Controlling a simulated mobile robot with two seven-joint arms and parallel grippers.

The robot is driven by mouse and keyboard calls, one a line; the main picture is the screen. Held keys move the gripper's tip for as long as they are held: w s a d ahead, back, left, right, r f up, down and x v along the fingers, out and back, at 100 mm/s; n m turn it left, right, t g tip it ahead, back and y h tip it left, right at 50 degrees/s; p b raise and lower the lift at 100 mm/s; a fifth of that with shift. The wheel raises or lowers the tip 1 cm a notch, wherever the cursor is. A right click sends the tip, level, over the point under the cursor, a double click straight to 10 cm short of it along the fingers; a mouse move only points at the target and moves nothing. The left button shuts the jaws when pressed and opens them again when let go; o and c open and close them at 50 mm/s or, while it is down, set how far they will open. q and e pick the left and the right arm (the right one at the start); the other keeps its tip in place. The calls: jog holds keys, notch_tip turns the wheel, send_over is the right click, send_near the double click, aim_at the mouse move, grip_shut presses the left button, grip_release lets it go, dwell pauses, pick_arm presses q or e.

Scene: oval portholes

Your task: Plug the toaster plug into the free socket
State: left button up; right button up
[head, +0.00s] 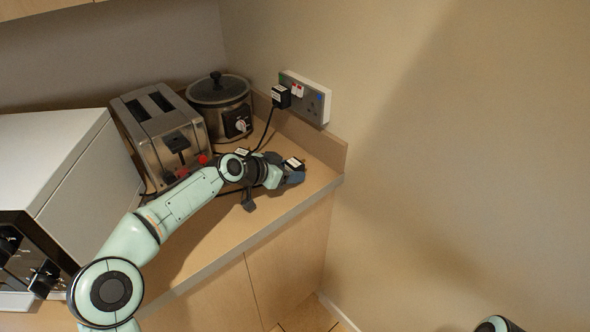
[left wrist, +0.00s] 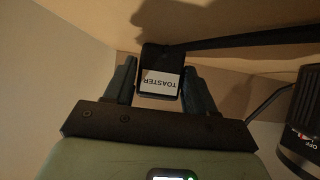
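The black toaster plug (left wrist: 162,70) has a white label reading TOASTER and sits between the two fingers of my left gripper (left wrist: 160,88) in the left wrist view. The fingers appear to touch its sides, and its cable leads off to the right there. In the head view the plug's label (head: 294,162) shows at my left gripper (head: 290,175), over the counter's right end. The wall socket panel (head: 318,92) holds a black plug (head: 281,96) on its left side. The free socket (head: 313,107) is on its right side. My right gripper is out of view.
The steel toaster (head: 160,128) and a slow cooker (head: 219,100) stand at the back of the wooden counter (head: 215,235). A microwave-like appliance (head: 65,150) stands at left. A cable (head: 267,130) hangs from the occupied socket. A low upstand (head: 310,141) runs along the wall.

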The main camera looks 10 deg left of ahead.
aim_at(294, 162)
pick_arm(q)
jog(key=c, duration=0.6)
jog(key=shift+r+p, duration=0.95)
jog(key=shift+r, duration=0.6)
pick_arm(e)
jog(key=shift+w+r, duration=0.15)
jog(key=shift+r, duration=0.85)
